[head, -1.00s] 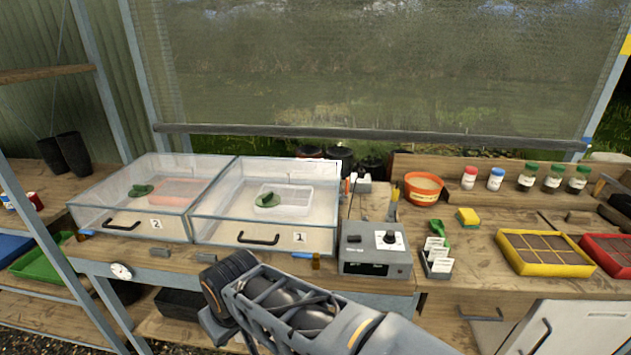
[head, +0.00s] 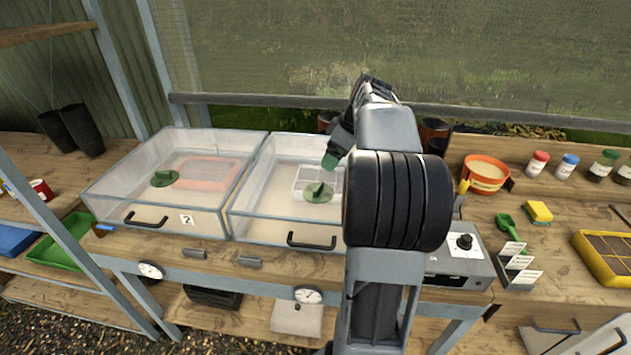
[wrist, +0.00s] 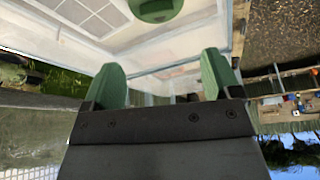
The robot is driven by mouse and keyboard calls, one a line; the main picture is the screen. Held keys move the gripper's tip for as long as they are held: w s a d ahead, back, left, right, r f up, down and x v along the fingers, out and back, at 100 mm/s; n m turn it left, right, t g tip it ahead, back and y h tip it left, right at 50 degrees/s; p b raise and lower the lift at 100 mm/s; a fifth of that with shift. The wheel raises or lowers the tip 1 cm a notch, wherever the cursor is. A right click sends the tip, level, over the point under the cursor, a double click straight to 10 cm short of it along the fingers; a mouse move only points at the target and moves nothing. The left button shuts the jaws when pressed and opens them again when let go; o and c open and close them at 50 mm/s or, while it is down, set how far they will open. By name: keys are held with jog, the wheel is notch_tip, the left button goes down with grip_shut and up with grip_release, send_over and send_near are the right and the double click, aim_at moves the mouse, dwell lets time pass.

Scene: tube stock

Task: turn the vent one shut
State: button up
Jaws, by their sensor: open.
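Vent one is a round green disc with a raised fin (head: 319,191) on the clear lid of the right-hand propagator box (head: 262,215). In the wrist view part of the green disc (wrist: 155,9) shows at the top edge, cut off by the frame. My gripper (wrist: 162,78) is open and empty, its two green fingertips apart. In the head view a green fingertip of my gripper (head: 331,159) shows above and slightly right of the vent, not visibly touching it. My arm hides the right part of this box.
The left box (head: 100,205), labelled 2, has a like green vent (head: 165,178). A grey control box (head: 465,262), an orange pot (head: 486,175) and a yellow sponge (head: 539,211) stand at the right. A black handle (head: 311,243) juts from the right-hand box's front.

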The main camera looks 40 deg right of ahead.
aim_at(320, 186)
jog(key=x, duration=1.3)
jog(key=shift+d+p, duration=0.25)
jog(key=shift+p, duration=0.05)
jog(key=c, duration=0.9)
